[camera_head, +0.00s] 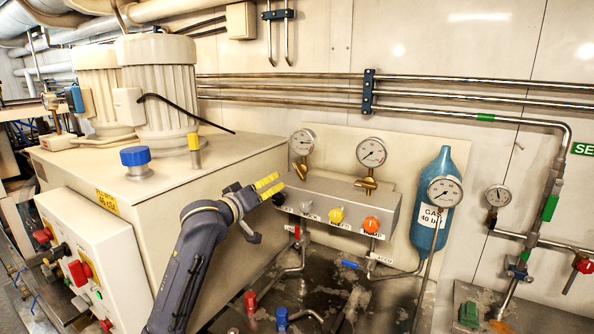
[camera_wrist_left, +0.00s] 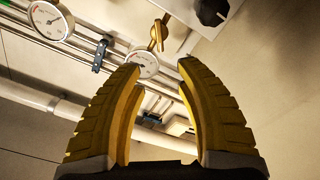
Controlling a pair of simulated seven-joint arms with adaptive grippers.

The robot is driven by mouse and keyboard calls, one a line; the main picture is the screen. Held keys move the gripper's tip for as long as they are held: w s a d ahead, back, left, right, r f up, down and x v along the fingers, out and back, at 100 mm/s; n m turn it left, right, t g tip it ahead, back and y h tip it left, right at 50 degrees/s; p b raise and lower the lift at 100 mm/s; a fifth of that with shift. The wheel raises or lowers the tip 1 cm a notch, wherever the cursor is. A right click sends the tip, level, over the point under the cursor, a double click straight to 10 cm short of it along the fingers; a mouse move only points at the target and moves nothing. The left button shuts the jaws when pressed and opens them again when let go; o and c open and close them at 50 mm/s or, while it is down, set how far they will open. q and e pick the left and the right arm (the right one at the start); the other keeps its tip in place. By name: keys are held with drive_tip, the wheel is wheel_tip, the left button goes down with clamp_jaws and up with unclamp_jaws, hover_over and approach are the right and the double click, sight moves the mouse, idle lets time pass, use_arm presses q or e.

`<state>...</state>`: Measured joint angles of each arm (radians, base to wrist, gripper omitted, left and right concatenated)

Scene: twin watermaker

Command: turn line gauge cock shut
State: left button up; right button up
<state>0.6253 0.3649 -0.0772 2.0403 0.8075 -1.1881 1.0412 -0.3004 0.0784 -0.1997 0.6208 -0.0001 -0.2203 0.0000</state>
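A steel manifold block (camera_head: 335,203) carries two dial gauges. The left gauge (camera_head: 302,142) stands on a brass cock (camera_head: 301,169), the right gauge (camera_head: 371,152) on another brass cock (camera_head: 366,184). I cannot read which is the line gauge. My left gripper (camera_head: 278,183) has yellow fingers, just left of the block, near the black knob (camera_head: 279,199). In the left wrist view the gripper (camera_wrist_left: 159,65) is open and empty, with the left gauge (camera_wrist_left: 142,64) seen between its fingertips and its brass cock (camera_wrist_left: 158,34) beyond them. My right gripper is not in view.
White, yellow (camera_head: 336,215) and orange knobs (camera_head: 371,224) line the block's front. A blue gas bottle (camera_head: 431,215) with a gauge (camera_head: 445,192) stands right. Another gauge (camera_head: 498,195) sits on the right pipework. A large beige cabinet (camera_head: 165,180) is at left.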

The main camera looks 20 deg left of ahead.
sight(296, 170)
use_arm(q)
drive_tip(key=x, duration=1.5)
drive_tip(key=shift+w, duration=0.15)
clamp_jaws()
